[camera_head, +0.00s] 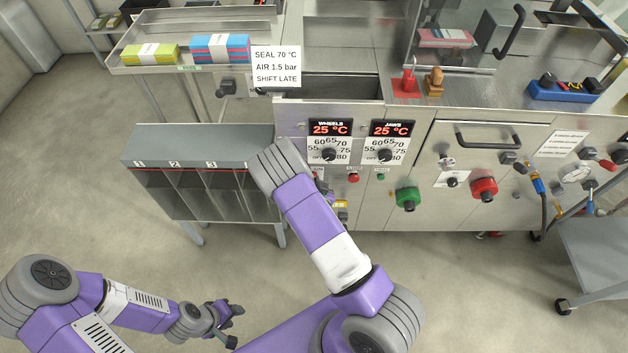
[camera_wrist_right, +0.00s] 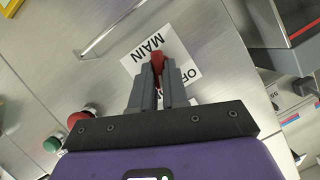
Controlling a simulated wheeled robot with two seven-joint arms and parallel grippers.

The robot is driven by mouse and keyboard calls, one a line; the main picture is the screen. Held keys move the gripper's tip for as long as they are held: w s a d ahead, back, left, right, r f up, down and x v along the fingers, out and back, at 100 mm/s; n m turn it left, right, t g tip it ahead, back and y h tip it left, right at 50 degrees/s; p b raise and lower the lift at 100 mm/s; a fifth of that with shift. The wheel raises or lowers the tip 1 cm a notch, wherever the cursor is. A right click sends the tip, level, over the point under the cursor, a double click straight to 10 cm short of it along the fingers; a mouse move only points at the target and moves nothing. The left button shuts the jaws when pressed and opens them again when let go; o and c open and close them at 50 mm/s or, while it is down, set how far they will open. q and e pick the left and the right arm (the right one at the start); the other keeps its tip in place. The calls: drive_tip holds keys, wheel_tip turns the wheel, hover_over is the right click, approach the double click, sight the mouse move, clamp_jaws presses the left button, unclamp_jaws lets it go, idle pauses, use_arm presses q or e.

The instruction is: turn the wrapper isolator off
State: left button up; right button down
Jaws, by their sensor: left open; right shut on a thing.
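In the right wrist view, the red isolator handle (camera_wrist_right: 157,60) sits in front of a white label (camera_wrist_right: 187,68) reading MAIN and OFF on a steel panel. My right gripper (camera_wrist_right: 160,76) is shut on the handle, one finger on each side. The fingers cover part of the label and handle, so I cannot tell which position the handle is in. In the head view my right arm hides the isolator and most of that gripper, low on the machine front. My left gripper (camera_head: 235,325) is open and empty at the lower left, over the floor, away from the machine.
A red button (camera_head: 353,178) and a green button (camera_head: 380,177) sit right of my right wrist, below two dials (camera_head: 330,155). A grey rack (camera_head: 195,132) with numbered slots stands to the left. A larger green knob (camera_head: 407,198) and red knob (camera_head: 484,188) are farther right.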

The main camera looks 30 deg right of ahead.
drive_tip(key=shift+w+a+f+n+g+h, duration=0.15)
drive_tip(key=shift+n+g+h, duration=0.35)
drive_tip(key=shift+n+h, duration=0.75)
drive_tip(key=shift+a+r+n+g+h, duration=0.15)
drive_tip(key=shift+n+g+h, duration=0.45)
drive_tip(key=shift+n, duration=1.3)
drive_tip(key=shift+w+a+f+n+g+h, duration=0.15)
drive_tip(key=shift+a+n+g+h, duration=0.2)
drive_tip(key=shift+n+h, duration=0.95)
drive_tip(key=shift+d+n+y, duration=0.1)
drive_tip(key=shift+n+y, duration=0.15)
drive_tip(key=shift+n, duration=0.1)
drive_tip(key=c, duration=1.1)
unclamp_jaws()
drive_tip(key=shift+c, duration=0.2)
drive_tip(key=p+v, duration=0.1)
drive_tip(key=v, duration=0.6)
drive_tip(key=shift+s+a+p, duration=0.2)
drive_tip(key=shift+p, duration=0.2)
